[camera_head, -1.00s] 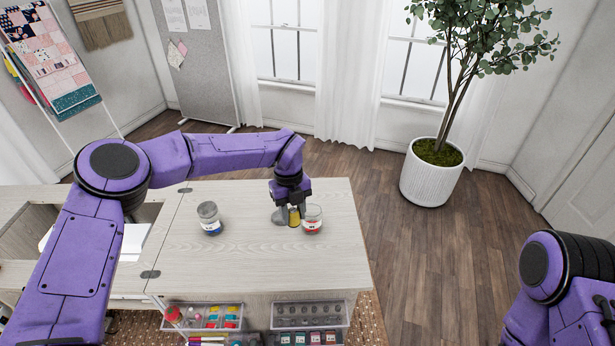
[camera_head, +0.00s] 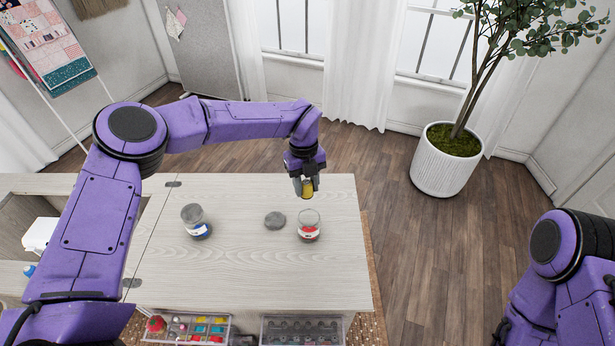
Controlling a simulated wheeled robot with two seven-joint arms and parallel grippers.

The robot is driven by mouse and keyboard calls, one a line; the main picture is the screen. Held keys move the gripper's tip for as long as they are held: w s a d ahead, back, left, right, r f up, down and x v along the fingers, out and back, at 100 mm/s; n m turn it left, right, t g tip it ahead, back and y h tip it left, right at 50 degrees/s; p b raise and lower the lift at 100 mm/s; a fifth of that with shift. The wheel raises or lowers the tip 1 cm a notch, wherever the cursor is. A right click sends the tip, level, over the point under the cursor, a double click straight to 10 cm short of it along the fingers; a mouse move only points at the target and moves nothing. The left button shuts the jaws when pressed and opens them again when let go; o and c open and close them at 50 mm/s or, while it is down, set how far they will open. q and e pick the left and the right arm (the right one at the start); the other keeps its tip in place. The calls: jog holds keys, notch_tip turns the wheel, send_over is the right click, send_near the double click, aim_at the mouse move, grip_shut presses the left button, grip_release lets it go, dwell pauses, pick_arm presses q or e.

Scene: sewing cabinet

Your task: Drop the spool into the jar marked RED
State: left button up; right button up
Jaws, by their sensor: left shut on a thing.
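My left gripper (camera_head: 306,188) is shut on a yellow spool (camera_head: 307,187) and holds it above the table, just behind the jar with the red label (camera_head: 309,226). That jar stands upright on the tabletop and looks open at the top. The lettering on its label is too small to read for sure. A second jar with a blue label (camera_head: 196,222) stands to the left and has a grey top. My right arm shows at the lower right, but its gripper is out of view.
A grey round disc, like a lid (camera_head: 275,221), lies on the wooden tabletop (camera_head: 250,262) between the two jars. Trays of sewing supplies (camera_head: 187,328) sit below the front edge. A potted plant (camera_head: 447,160) stands on the floor at the right.

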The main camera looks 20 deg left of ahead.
aim_at(303, 198)
pick_arm(q)
jog(key=shift+s+a+f+b, duration=0.25)
jog(key=shift+s+f+b, duration=0.5)
jog(key=shift+f, duration=0.2)
jog(key=f, duration=0.1)
jog(key=w+f+b, duration=0.1)
jog(key=f, duration=0.1)
jog(key=shift+a+f, duration=0.15)
jog(key=shift+s, duration=0.1)
jog(key=o, duration=1.1)
jog(key=shift+s+r, duration=0.3)
jog(key=shift+f, duration=0.1)
pick_arm(e)
jog(key=f, duration=0.3)
jog(key=shift+s, duration=0.4)
pick_arm(q)
jog(key=shift+w, duration=0.15)
